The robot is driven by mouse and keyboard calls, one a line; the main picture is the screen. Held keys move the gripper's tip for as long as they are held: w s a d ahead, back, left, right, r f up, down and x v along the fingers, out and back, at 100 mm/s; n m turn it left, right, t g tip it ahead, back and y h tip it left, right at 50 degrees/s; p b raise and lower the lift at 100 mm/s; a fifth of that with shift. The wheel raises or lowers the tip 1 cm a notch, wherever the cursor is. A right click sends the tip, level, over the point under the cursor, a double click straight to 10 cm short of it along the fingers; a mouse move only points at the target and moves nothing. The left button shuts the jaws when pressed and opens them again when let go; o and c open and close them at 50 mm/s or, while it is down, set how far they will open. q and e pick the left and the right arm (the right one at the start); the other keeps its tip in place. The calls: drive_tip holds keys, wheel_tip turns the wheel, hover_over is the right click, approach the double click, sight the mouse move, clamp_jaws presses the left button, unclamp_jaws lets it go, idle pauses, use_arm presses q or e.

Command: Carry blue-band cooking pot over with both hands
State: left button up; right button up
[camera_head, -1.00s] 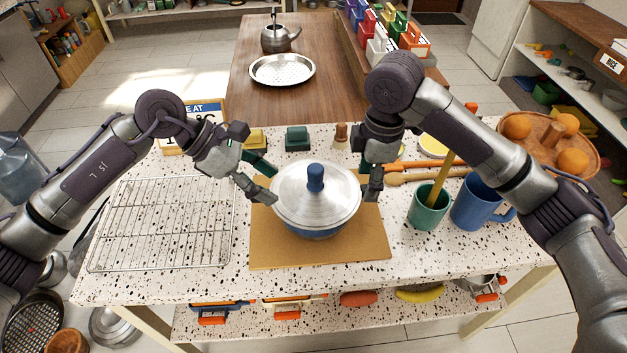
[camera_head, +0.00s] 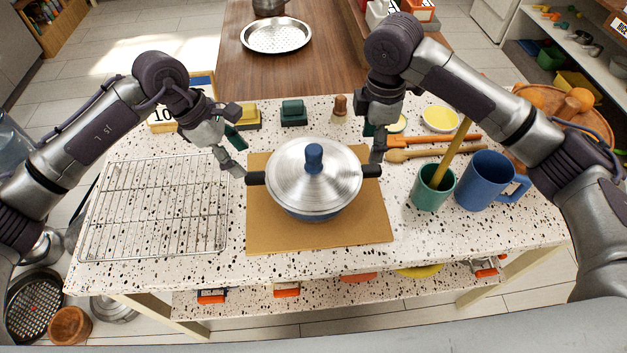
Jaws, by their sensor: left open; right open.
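The cooking pot (camera_head: 312,190) has a silver lid, a blue knob, a blue band low on its body and a black handle on each side. It stands upright on a tan board (camera_head: 275,238) on the speckled counter. My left gripper (camera_head: 238,158) is open, just above and left of the pot's left handle (camera_head: 256,178). My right gripper (camera_head: 375,148) is open, just above the right handle (camera_head: 371,171). Both handles show clear of the fingers or nearly so; I cannot tell whether a fingertip touches them.
A wire rack (camera_head: 158,210) lies left of the board. A green cup (camera_head: 431,188) with a wooden stick and a blue mug (camera_head: 489,181) stand at the right. Wooden utensils (camera_head: 425,153) lie behind them. A wooden table with a silver tray (camera_head: 276,36) stands beyond the counter.

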sight(257, 174)
use_arm(q)
drive_tip(key=x, duration=0.8)
use_arm(e)
wheel_tip(257, 174, down, 8)
drive_tip(key=shift+f, duration=0.1)
use_arm(q)
drive_tip(key=shift+s+d+f, duration=0.1)
drive_tip(key=shift+d+f, duration=0.05)
drive_tip(key=shift+f, duration=0.05)
use_arm(e)
drive_tip(key=shift+s+f, duration=0.15)
use_arm(q)
clamp_jaws()
use_arm(e)
clamp_jaws()
use_arm(q)
drive_tip(key=shift+r, duration=0.2)
use_arm(e)
drive_tip(key=shift+w+r, duration=0.2)
